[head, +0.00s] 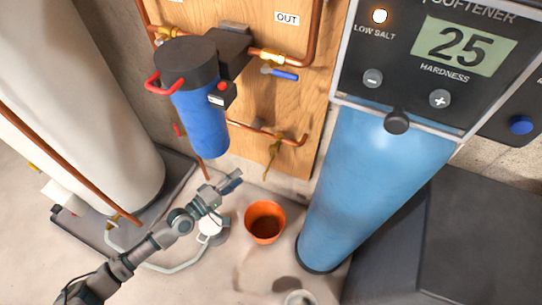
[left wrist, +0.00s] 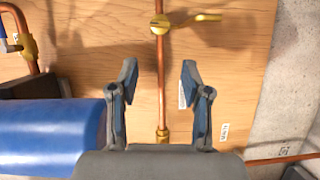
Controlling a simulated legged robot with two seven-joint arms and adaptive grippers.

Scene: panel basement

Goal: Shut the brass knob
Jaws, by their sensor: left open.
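The brass knob appears as a brass valve (head: 275,146) on a thin copper pipe low on the wooden board. Its brass handle hangs down, across the pipe. In the left wrist view the brass valve (left wrist: 160,23) is at the top, with its handle (left wrist: 207,17) pointing right, square to the pipe. My left gripper (head: 229,185) is below and left of the valve in the head view. In the left wrist view my left gripper (left wrist: 159,76) is open and empty, its fingers on either side of the pipe's line, short of the valve. My right gripper is not in view.
A blue filter housing (head: 200,122) hangs left of the valve and fills the lower left of the left wrist view (left wrist: 50,135). A blue softener tank (head: 375,180) stands to the right. An orange bucket (head: 264,222) stands on the floor below. A blue-handled valve (head: 283,74) is above.

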